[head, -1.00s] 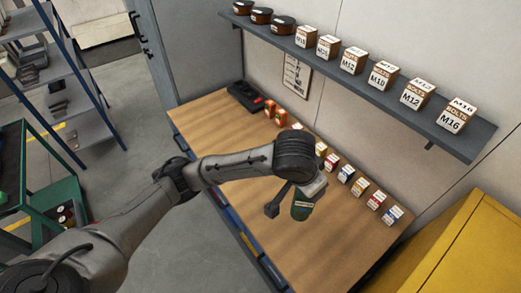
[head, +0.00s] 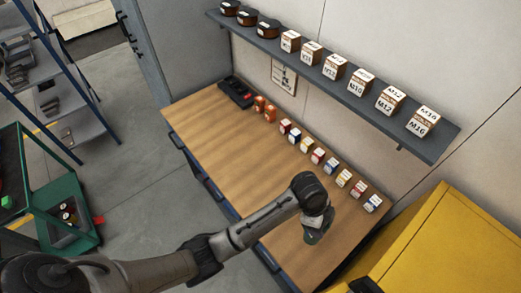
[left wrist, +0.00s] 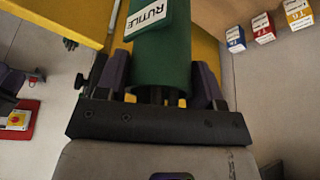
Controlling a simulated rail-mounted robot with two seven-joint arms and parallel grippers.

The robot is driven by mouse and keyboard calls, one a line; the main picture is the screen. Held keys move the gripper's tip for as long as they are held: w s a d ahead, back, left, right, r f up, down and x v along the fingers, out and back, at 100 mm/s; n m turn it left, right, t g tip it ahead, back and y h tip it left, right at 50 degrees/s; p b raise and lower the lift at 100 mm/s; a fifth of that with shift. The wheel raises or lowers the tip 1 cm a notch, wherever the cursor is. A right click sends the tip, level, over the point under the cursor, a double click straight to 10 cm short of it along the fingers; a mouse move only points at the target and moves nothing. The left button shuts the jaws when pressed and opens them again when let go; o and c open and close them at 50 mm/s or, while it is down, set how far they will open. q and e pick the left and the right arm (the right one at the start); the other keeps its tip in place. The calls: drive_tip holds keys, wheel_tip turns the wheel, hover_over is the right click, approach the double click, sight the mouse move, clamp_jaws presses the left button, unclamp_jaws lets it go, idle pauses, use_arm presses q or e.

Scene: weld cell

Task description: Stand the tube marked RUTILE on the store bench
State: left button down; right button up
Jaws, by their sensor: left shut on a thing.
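A green tube with a white label reading RUTILE (left wrist: 165,58) fills the top middle of the left wrist view. My left gripper (left wrist: 160,84) is shut on it, with a finger on each side.
Several small labelled boxes (head: 317,156) stand in a row along the bench's back. Orange items (head: 265,108) and a black tray (head: 237,92) are at its far left. A shelf (head: 330,84) hangs above. A yellow cabinet (head: 430,245) stands right. The bench's middle is clear.

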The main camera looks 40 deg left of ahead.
use_arm(q)
drive_tip(key=w+a+f+p, duration=0.3)
drive_tip(key=w+a+f, duration=0.1)
drive_tip(key=a+f, duration=0.6)
drive_tip(key=shift+w+f+m, duration=0.3)
drive_tip(key=shift+w+f, duration=0.1)
drive_tip(key=shift+f, duration=0.4)
drive_tip(key=shift+c, duration=1.2)
unclamp_jaws()
drive_tip(key=shift+f, duration=0.1)
